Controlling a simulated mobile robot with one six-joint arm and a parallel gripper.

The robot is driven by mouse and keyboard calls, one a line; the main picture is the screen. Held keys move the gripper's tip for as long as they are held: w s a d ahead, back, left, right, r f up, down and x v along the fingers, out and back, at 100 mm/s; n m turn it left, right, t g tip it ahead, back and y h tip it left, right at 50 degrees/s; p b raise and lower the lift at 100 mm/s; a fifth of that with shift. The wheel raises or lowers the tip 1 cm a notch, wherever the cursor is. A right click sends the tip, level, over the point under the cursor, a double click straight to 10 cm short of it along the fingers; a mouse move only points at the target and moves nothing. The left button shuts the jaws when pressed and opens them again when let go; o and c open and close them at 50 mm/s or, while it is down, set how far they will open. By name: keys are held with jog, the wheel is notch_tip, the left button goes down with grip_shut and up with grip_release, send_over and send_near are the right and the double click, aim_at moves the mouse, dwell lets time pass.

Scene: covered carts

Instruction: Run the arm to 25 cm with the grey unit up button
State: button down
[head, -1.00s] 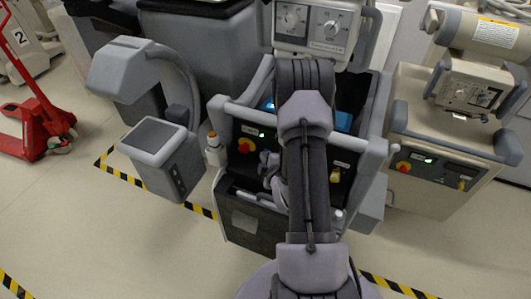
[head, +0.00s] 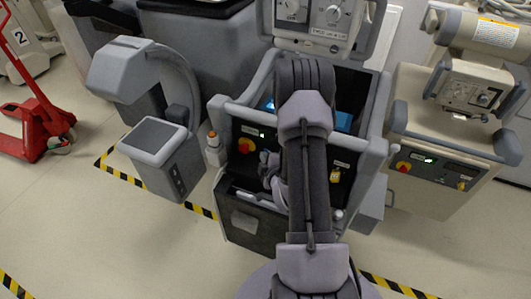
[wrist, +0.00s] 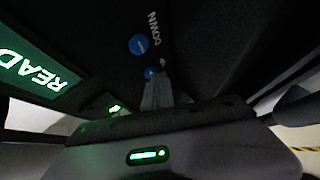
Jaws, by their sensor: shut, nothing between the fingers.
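The grey unit (head: 240,112) stands mid-picture in the head view, largely covered by my arm. Its console with dials (head: 312,22) is at the top edge. In the wrist view a blue button (wrist: 138,44) is labelled DOWN. A second blue button (wrist: 150,72) is mostly hidden by my fingertips, and no label of its own shows. My gripper (wrist: 156,78) is shut and empty, its tips at this second button; whether it is pressed in cannot be told. A green READY display (wrist: 35,75), partly cut off, is at the left. No height reading is legible.
A beige unit (head: 425,200) with a similar panel stands close on the right. A grey C-shaped device with a screen (head: 155,135) is on the left. A red pallet jack (head: 38,130) is at the far left. Yellow-black tape (head: 125,178) marks the floor; the front left is clear.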

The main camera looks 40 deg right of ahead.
dwell(0.6)
jog(key=shift+s+a+b, duration=0.3)
jog(key=shift+a+b, duration=0.3)
jog(key=shift+a, duration=0.2)
jog(key=a+b, duration=0.1)
jog(key=s+a+b, duration=0.1)
jog(key=a, duration=0.1)
jog(key=s+a+b, duration=0.1)
jog(key=shift+a, duration=0.35)
jog(key=shift+w+r, duration=0.1)
